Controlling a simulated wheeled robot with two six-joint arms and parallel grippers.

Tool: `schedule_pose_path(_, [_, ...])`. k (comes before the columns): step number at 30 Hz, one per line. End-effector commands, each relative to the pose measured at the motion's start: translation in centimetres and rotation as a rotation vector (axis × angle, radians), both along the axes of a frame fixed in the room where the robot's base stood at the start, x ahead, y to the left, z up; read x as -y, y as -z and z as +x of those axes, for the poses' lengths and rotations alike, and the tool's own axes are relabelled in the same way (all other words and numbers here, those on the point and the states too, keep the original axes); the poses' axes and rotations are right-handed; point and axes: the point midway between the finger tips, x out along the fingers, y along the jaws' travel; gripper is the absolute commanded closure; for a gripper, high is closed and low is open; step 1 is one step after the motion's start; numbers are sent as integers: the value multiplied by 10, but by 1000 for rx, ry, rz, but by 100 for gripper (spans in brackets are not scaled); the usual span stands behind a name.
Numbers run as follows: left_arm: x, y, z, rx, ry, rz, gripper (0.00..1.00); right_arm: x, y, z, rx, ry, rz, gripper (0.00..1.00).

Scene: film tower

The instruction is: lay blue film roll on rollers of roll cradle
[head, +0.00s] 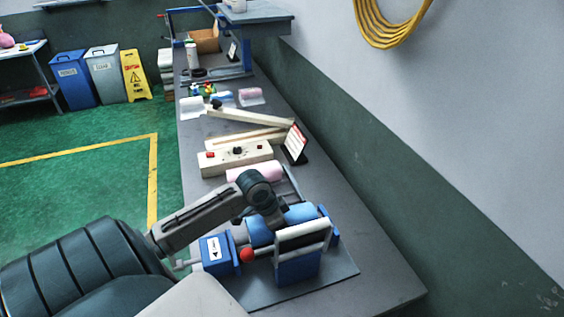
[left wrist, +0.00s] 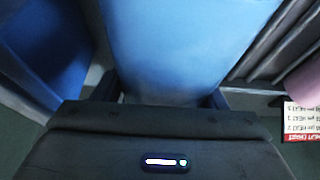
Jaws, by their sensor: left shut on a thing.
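The blue film roll (head: 300,213) is in my left gripper (head: 276,222), seen over the roll cradle (head: 298,268). In the left wrist view the roll (left wrist: 180,45) fills the middle between the two fingers of the left gripper (left wrist: 165,98). The cradle has blue end parts, a pale bar on its near side and a red knob (head: 247,255). My wrist hides part of the roll and the cradle's middle. I cannot tell whether the roll touches the rollers. My right gripper is not in view.
A pink roll (head: 255,172) lies just behind the cradle. Beyond it are a cream box with buttons (head: 235,158), a tilted card (head: 295,143) and long pale bars. The table (head: 375,285) is bare at its near right, beside the wall.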

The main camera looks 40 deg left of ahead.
Motion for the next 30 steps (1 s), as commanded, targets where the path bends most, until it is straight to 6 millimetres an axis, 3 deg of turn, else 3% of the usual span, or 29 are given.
schedule_pose_path(15, [0,10,0,1,1,0,78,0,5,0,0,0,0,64])
schedule_pose_path(16, [0,10,0,2,1,-1,33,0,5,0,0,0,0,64])
schedule_pose_path(19, [0,9,0,1,1,0,13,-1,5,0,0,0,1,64])
schedule_pose_path(20, [0,9,0,1,1,0,9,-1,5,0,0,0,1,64])
schedule_pose_path(30, [-1,9,-1,0,0,1,9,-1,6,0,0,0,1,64])
